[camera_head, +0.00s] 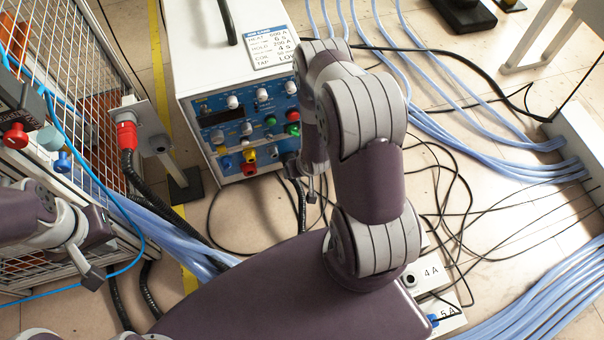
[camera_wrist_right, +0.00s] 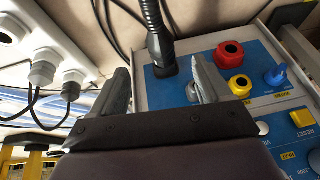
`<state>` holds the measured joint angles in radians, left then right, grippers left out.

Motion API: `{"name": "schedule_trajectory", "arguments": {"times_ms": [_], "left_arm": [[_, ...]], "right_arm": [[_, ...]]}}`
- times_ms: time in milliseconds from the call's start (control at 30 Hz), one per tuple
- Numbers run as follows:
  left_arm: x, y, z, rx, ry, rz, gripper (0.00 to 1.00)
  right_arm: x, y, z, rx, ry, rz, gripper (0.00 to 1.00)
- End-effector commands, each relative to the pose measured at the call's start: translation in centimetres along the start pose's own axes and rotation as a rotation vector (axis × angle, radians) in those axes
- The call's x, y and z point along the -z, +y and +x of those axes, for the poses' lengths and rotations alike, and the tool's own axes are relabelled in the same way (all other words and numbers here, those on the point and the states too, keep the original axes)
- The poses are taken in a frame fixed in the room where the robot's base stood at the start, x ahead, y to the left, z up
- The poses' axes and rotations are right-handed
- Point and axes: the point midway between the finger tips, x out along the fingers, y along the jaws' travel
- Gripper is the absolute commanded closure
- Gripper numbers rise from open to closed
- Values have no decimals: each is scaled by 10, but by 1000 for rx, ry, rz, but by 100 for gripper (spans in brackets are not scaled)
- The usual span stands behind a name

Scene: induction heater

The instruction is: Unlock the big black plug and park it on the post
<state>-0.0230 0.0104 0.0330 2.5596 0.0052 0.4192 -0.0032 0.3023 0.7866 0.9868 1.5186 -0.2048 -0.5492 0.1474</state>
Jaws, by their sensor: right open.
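The big black plug (camera_wrist_right: 161,56) sits in the blue front panel of the heater in the right wrist view, with its thick black cable coming off it. My right gripper (camera_wrist_right: 160,84) is open, one finger on each side of the plug; I cannot tell whether either finger touches it. In the head view my right arm hides the plug and most of that gripper. A pale grey post (camera_head: 158,148) stands left of the heater on a dark foot, with a red plug (camera_head: 127,134) on its plate. My left gripper (camera_head: 82,245) is by the wire cage; its jaw gap is unclear.
The heater (camera_head: 236,60) carries knobs and coloured sockets. The wire cage (camera_head: 95,90) fills the left. Blue hoses (camera_head: 440,75) and black cables cross the floor.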

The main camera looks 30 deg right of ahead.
Motion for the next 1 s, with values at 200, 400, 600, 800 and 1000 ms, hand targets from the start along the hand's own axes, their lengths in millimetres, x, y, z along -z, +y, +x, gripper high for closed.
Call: {"name": "schedule_trajectory", "arguments": {"times_ms": [200,400,600,800,1000], "left_arm": [[-6,0,46,0,-1,0,100],[-8,0,66,0,-1,0,100],[-8,0,68,0,-1,0,100],[-8,0,67,0,-1,0,100],[-8,0,67,0,-1,0,100]], "right_arm": [[-4,1,64,0,0,-1,22],[-2,0,93,0,-1,-1,22],[0,0,99,0,-1,0,22],[0,0,98,0,-1,0,29],[0,0,98,0,-1,0,88]]}}
